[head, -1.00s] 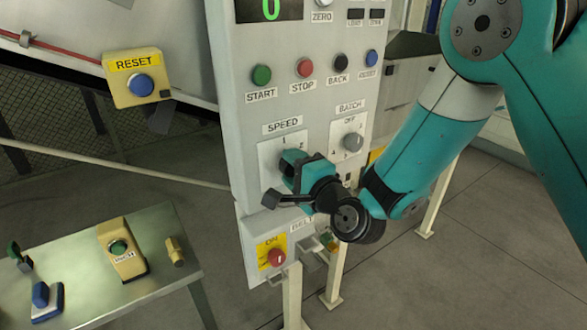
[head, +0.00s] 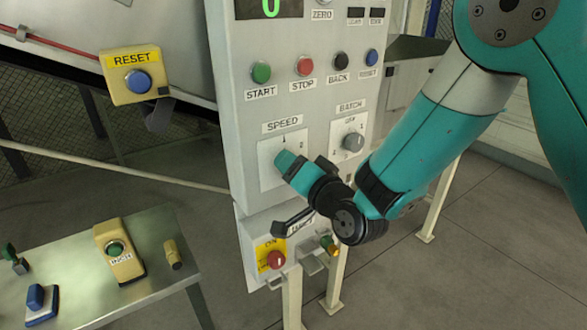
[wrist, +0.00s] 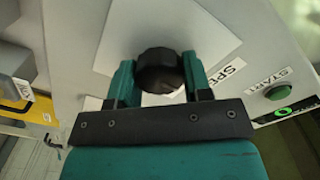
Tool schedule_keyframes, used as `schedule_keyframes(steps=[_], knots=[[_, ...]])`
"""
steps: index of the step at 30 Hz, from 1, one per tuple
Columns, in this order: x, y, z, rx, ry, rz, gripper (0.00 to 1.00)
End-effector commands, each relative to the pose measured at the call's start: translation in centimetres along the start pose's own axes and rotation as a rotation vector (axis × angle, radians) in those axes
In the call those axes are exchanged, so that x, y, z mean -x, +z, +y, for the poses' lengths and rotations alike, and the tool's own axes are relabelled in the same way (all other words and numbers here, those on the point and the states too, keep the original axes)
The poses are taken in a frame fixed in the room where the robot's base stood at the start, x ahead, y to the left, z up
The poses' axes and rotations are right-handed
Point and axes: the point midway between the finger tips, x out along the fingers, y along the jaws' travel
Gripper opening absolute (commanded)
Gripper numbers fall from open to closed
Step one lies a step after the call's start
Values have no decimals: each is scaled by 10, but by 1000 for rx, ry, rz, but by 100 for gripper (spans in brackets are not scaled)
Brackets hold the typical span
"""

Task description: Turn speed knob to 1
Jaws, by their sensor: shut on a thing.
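The speed knob (wrist: 159,70) is a black round knob on a pale square plate, seen in the wrist view between my two fingers. In the head view its plate (head: 267,178), marked 1 and 2, sits under the SPEED label (head: 284,124), and the knob itself is hidden behind my gripper. My gripper (head: 284,163) is at the plate, shut on the knob; its teal fingers also show in the wrist view (wrist: 158,82). The knob's pointer cannot be made out.
The batch knob (head: 353,141) is to the right on the same panel. Coloured buttons, including START (head: 261,73) and STOP (head: 304,66), are above. A red belt button (head: 275,260) is below. A metal table (head: 165,223) with an INCH box (head: 119,250) stands at left.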

Motion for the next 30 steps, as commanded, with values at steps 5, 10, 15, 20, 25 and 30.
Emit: schedule_keyframes(steps=[5, 10, 15, 20, 25, 30], knots=[[1, 0, 2, 47, 5, -2, 22], [1, 0, 2, 64, 5, -2, 22], [1, 0, 2, 66, 5, -2, 22], [1, 0, 2, 66, 5, -2, 22], [0, 0, 1, 65, 4, -2, 71], [0, 0, 0, 63, 1, -1, 71]])
